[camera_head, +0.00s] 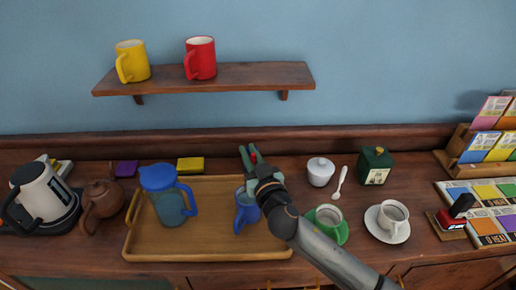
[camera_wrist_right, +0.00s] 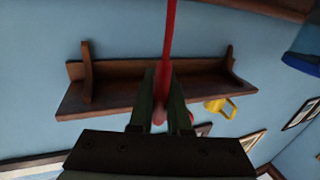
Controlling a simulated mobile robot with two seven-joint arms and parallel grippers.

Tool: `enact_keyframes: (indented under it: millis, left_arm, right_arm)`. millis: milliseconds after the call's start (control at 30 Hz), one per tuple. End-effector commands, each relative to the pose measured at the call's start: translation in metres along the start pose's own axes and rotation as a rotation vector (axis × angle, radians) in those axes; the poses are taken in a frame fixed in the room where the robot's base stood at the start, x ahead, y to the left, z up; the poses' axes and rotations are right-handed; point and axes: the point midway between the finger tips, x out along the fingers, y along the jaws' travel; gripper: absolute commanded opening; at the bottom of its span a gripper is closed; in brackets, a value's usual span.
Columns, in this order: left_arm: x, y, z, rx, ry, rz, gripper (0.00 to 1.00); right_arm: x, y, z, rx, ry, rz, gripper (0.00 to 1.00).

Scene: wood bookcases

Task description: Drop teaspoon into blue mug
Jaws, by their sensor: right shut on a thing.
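My right gripper (camera_head: 250,160) has green fingers and is shut on a thin red utensil (camera_wrist_right: 169,35), seen as a straight red stem in the wrist view. Whether it has a spoon bowl cannot be seen; in the head view only a bit of red shows between the fingers. The blue mug (camera_head: 246,209) stands upright on the right part of the wooden tray, just below the gripper in the picture and partly covered by my right arm. A white spoon (camera_head: 340,182) lies on the counter right of the arm. My left gripper is not in view.
The tray (camera_head: 190,256) also holds a blue-lidded pitcher (camera_head: 170,205). A green cup (camera_head: 327,218) on a saucer stands close to my right forearm. A white sugar bowl (camera_head: 320,173) and white cup (camera_head: 392,217) are to the right. A shelf (camera_head: 220,77) with two mugs hangs above.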

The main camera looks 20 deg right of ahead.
Motion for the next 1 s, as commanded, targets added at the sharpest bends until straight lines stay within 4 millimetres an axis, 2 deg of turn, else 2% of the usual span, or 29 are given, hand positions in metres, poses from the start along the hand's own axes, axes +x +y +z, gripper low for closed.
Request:
enact_keyframes:
  millis: [500, 700, 967, 1000]
  left_arm:
    - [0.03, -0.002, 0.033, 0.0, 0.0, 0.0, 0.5]
    - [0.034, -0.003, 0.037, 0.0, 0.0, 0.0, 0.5]
    - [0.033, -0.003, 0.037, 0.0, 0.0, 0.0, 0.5]
    - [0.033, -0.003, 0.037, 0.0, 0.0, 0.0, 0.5]
  right_arm:
    - [0.0, 0.0, 0.052, 0.0, 0.001, 0.0, 0.0]
    - [0.0, 0.001, 0.06, 0.0, 0.001, 0.001, 0.0]
    - [0.0, 0.001, 0.059, 0.0, 0.001, 0.001, 0.0]
    - [0.0, 0.001, 0.059, 0.0, 0.001, 0.001, 0.18]
